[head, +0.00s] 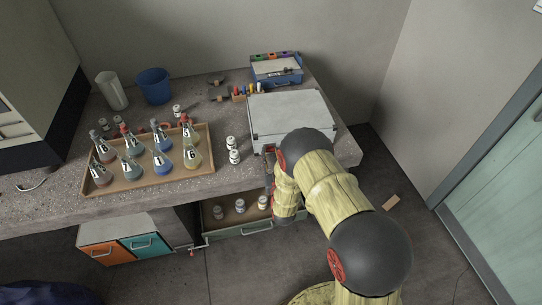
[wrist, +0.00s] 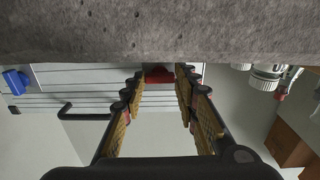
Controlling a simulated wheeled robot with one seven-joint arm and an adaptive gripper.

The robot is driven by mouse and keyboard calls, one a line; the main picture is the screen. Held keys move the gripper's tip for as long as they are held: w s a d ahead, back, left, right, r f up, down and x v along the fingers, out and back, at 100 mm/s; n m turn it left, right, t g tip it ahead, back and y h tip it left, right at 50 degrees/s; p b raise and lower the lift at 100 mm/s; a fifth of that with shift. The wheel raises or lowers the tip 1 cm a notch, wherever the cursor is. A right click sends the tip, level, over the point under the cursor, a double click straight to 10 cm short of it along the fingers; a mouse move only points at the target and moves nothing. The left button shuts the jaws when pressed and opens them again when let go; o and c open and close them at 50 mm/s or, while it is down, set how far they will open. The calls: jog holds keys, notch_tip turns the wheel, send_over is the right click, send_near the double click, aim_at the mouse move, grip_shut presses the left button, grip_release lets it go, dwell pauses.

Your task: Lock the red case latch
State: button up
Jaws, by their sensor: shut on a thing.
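The grey-white case (head: 290,115) lies closed on the bench near its front right edge. In the wrist view its pale front wall (wrist: 75,80) faces me. The red latch (wrist: 160,75) is on that wall, at the far end of my gripper's fingers. My gripper (wrist: 159,82) is shut on the red latch, one finger on each side of it. In the head view my arm hides the latch and most of the gripper. A blue latch (wrist: 15,82) and a black handle (wrist: 82,110) are to the left in the wrist view.
A wooden tray (head: 137,184) of several flasks stands left of the case, with white bottles (head: 233,150) between. A blue toolbox (head: 277,70) sits behind. Below the bench edge, an open drawer (head: 240,229) holds small bottles close to my arm.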

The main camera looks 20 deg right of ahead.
jog(key=o, duration=1)
jog(key=shift+o, duration=0.6)
jog(key=shift+s, duration=0.15)
jog(key=s+a, duration=0.1)
jog(key=s, duration=1)
jog(key=shift+s, duration=0.35)
